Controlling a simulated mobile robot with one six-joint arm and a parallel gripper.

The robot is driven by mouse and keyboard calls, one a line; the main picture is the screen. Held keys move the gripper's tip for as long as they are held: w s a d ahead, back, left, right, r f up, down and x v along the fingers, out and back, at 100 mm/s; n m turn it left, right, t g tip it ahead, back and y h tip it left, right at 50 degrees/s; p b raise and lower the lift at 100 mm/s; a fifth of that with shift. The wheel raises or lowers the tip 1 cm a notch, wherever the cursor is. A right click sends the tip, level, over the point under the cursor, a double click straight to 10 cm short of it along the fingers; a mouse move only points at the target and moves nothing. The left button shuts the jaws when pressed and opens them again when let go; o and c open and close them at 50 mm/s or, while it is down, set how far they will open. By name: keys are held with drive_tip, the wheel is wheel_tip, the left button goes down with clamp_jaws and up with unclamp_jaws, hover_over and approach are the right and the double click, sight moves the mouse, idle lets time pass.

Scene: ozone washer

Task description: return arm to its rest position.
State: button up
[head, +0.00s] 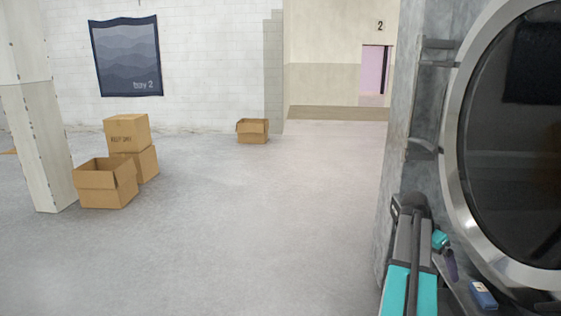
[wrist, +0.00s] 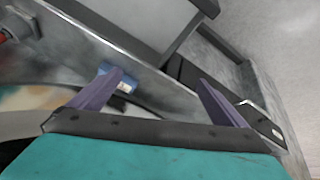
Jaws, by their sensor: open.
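My gripper (head: 451,266) shows at the lower right of the head view, at the end of my grey and teal arm. It is beside the washer's front, above a dark ledge. In the wrist view my gripper (wrist: 160,78) has its two purple fingers wide apart, with nothing held between them. The washer (head: 450,120) fills the right side of the head view, with a large round dark glass door in a metal ring. Part of my gripper is hidden by my arm in the head view.
A small blue and white item (head: 482,295) lies on the ledge (head: 455,292) below the door, near my gripper. Cardboard boxes (head: 107,183) stand by a pillar (head: 42,140) at the left. Another box (head: 252,131) is by the far wall. The middle floor is clear.

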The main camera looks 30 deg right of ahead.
drive_tip(key=w+a+f+n+h+b, duration=0.2)
drive_tip(key=w+a+f+n, duration=0.75)
drive_tip(key=w, duration=0.45)
drive_tip(key=w+a+f+n+y+p, duration=0.1)
drive_tip(key=w+a+f+n+y, duration=0.15)
drive_tip(key=a+f, duration=1.6)
drive_tip(key=s+a+f+n+y+p, duration=0.1)
drive_tip(key=s+a+f+n, duration=0.1)
drive_tip(key=s+a+f, duration=0.6)
drive_tip(key=s+a+f+n+y+p, duration=0.15)
drive_tip(key=a+f, duration=0.35)
drive_tip(key=a, duration=0.7)
drive_tip(key=s+a+f+n+g+y, duration=0.1)
drive_tip(key=s+a+f+n, duration=0.1)
drive_tip(key=s+a, duration=0.5)
drive_tip(key=s+a+f+n+g, duration=0.2)
drive_tip(key=s+a+f, duration=0.2)
drive_tip(key=s+a, duration=0.3)
drive_tip(key=shift+s+f+y, duration=0.4)
drive_tip(key=shift+s, duration=0.5)
